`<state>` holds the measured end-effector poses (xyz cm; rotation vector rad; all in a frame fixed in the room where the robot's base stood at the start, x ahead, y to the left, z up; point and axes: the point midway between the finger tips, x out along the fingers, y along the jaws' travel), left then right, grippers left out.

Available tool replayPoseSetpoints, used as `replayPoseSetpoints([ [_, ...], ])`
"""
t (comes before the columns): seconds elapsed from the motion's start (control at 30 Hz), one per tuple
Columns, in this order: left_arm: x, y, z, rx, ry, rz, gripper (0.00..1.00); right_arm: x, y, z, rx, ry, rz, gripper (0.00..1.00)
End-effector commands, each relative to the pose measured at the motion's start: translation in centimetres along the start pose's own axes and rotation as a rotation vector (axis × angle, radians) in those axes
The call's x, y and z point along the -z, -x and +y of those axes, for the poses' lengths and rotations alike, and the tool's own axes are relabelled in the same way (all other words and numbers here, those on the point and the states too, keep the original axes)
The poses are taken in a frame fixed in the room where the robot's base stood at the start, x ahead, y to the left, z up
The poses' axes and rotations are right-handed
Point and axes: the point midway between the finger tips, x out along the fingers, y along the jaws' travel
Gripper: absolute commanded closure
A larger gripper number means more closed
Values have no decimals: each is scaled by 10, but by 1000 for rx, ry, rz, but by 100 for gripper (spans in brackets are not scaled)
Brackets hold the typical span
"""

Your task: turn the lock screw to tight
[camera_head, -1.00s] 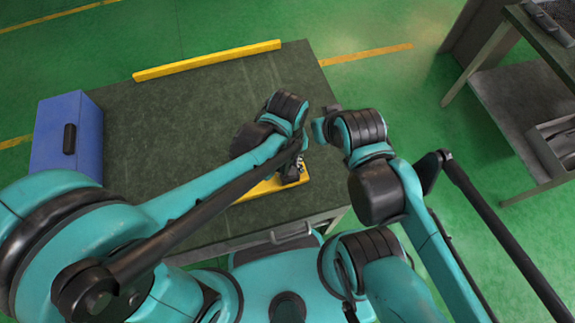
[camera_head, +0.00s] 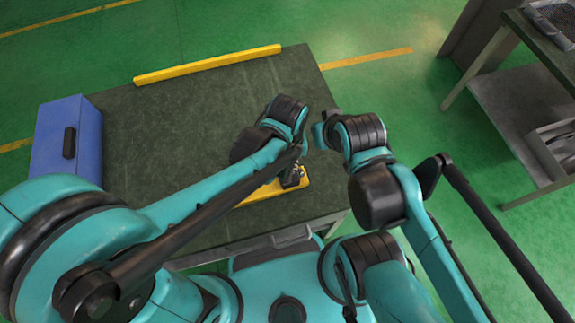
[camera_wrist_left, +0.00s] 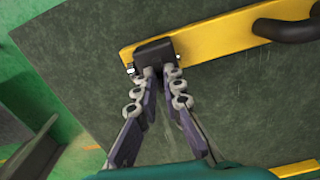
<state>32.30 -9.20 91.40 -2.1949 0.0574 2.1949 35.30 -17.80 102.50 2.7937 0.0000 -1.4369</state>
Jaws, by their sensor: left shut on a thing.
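A black block-like part (camera_wrist_left: 153,52) sits on the yellow plate (camera_wrist_left: 215,38) in the left wrist view. My left gripper (camera_wrist_left: 155,73) is shut at this block, its two fingertips close together against its near side. The lock screw itself cannot be made out; the fingertips and the block hide the spot. In the head view the yellow plate (camera_head: 262,193) lies near the table's front edge, with a dark fixture (camera_head: 293,178) on it, partly behind my left arm. The fingers of my right gripper are not visible in the head view; its wrist stands right of the left one.
A dark table (camera_head: 180,120) carries a blue box (camera_head: 66,140) at the left and a yellow bar (camera_head: 207,64) along the back edge. A curved black handle (camera_wrist_left: 290,29) sits on the yellow plate. A shelf (camera_head: 515,110) stands at the right. The table's middle is clear.

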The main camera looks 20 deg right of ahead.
Motion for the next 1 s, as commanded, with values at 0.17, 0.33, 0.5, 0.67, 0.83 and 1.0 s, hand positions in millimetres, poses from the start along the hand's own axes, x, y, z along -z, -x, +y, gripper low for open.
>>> replayPoseSetpoints([
  [0.17, 0, 0, 0, 0, -137, 0, 100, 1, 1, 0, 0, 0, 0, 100],
  [0.33, 0, 0, 0, 0, -298, 0, 100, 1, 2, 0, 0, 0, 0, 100],
  [0.5, 0, 0, 0, 0, -460, 0, 100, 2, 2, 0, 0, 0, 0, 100],
  [0.67, 0, 0, 0, 0, -612, 0, 100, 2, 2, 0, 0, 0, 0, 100],
  [0.83, 0, 0, 0, 0, -774, 0, 100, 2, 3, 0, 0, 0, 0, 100],
  [1.0, 0, 0, 0, 0, -935, 0, 100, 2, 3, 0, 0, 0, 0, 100],
])
